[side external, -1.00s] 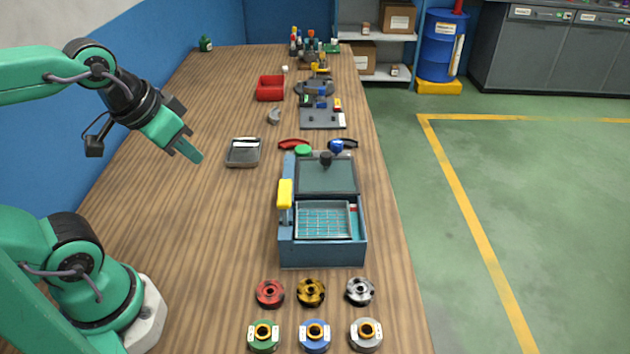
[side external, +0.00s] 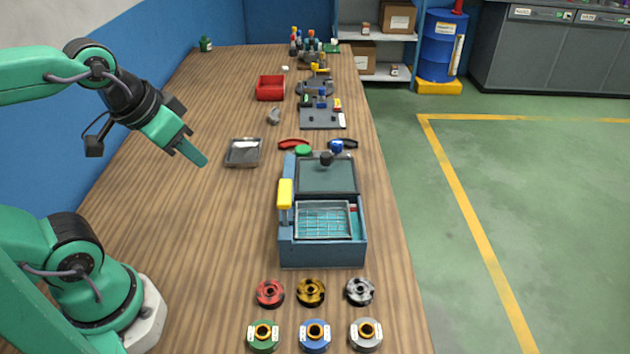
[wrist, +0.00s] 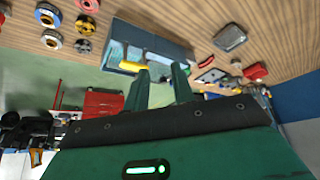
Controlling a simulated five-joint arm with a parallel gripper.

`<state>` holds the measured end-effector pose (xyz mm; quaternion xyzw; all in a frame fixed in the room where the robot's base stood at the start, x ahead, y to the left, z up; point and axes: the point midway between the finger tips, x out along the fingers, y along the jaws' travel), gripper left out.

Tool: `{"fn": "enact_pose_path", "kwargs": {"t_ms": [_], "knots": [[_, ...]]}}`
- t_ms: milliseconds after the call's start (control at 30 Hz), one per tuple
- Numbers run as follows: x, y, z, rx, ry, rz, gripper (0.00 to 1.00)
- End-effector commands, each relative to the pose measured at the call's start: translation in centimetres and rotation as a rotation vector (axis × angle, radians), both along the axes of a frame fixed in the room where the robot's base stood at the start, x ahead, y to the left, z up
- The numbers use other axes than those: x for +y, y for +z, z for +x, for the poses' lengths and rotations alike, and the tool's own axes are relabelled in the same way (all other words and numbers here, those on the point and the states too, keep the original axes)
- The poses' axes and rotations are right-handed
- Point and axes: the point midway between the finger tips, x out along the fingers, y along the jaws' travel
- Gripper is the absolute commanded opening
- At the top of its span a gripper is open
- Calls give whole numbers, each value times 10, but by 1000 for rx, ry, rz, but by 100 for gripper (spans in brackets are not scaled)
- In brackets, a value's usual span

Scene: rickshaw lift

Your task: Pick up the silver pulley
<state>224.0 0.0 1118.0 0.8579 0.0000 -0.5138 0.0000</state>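The silver pulley (side external: 360,291) lies flat on the wooden table near its front right, at the right end of a row with a red pulley (side external: 270,293) and a gold pulley (side external: 311,292). It also shows at the upper left of the wrist view (wrist: 84,46). My gripper (side external: 193,153) is raised above the table at the left, well apart from the silver pulley. In the wrist view its two green fingers (wrist: 159,88) stand apart with nothing between them.
Green (side external: 264,337), blue (side external: 315,337) and grey (side external: 366,336) spools stand in front of the pulleys. A blue box (side external: 322,256) with a yellow-topped lever stands behind them. A metal tray (side external: 243,153) lies right of my gripper. The table's left middle is clear.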

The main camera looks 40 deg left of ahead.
Motion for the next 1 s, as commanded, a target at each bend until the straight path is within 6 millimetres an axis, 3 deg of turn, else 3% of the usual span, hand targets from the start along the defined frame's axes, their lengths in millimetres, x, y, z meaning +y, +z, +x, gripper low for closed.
{"fn": "enact_pose_path", "kwargs": {"t_ms": [33, 200, 667, 1000], "knots": [[0, 0, 0, 0, 0, 0, 35], [0, 0, 0, 0, 0, 0, 65], [-4, 1, 6, 13, -4, -7, 65], [-32, -2, 41, 97, -25, -40, 65]]}}
